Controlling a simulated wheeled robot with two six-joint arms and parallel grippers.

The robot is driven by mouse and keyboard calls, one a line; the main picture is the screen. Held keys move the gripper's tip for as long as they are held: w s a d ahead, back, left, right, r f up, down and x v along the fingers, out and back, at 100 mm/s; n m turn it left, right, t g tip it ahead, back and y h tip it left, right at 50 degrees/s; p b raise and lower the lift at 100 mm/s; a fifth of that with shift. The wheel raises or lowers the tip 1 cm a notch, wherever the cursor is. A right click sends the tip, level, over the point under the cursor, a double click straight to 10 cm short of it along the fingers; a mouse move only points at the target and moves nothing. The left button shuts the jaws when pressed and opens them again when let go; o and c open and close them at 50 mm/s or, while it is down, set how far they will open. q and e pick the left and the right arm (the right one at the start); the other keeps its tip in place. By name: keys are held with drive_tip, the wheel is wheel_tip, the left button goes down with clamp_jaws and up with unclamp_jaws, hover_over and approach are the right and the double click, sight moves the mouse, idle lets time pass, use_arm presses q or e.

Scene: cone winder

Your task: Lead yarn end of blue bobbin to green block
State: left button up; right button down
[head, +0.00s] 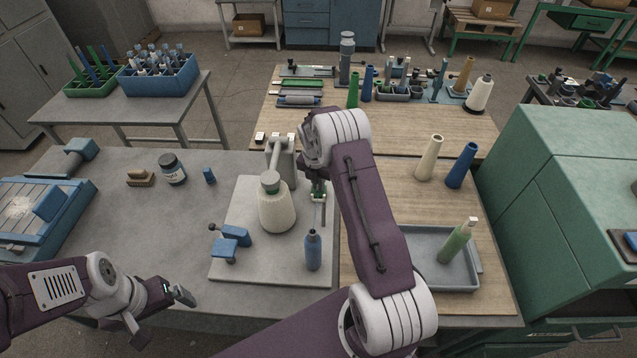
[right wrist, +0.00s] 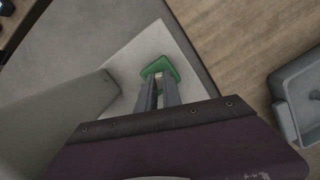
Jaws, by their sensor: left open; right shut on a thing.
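The blue bobbin (head: 313,252) stands upright on the pale base plate, in front of my right gripper. The green block (right wrist: 160,67) shows just beyond the fingertips in the right wrist view; in the head view a bit of green shows by the gripper. My right gripper (head: 319,193) is shut, with its fingers close above the block; the right wrist view also shows the gripper (right wrist: 158,92). The yarn end between the fingers is too small to make out clearly. I cannot tell whether it touches the block. My left gripper (head: 162,308) is open and empty at the bench's front left.
A large white cone (head: 276,212) stands left of my right gripper. A blue clamp-like part (head: 230,243) lies on the base plate (head: 270,270). A grey tray (head: 470,280) with a green bobbin (head: 456,243) is at right. The grey bench is clear around my left gripper.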

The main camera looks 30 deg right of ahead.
drive_tip(key=shift+f, duration=0.15)
idle(0.5)
drive_tip(key=c, duration=1.4)
unclamp_jaws()
drive_tip(key=shift+c, duration=0.2)
drive_tip(key=shift+o, duration=0.4)
drive_tip(key=o, duration=0.4)
wheel_tip(320, 180, up, 7)
drive_tip(key=p, duration=0.6)
drive_tip(key=shift+p, duration=0.3)
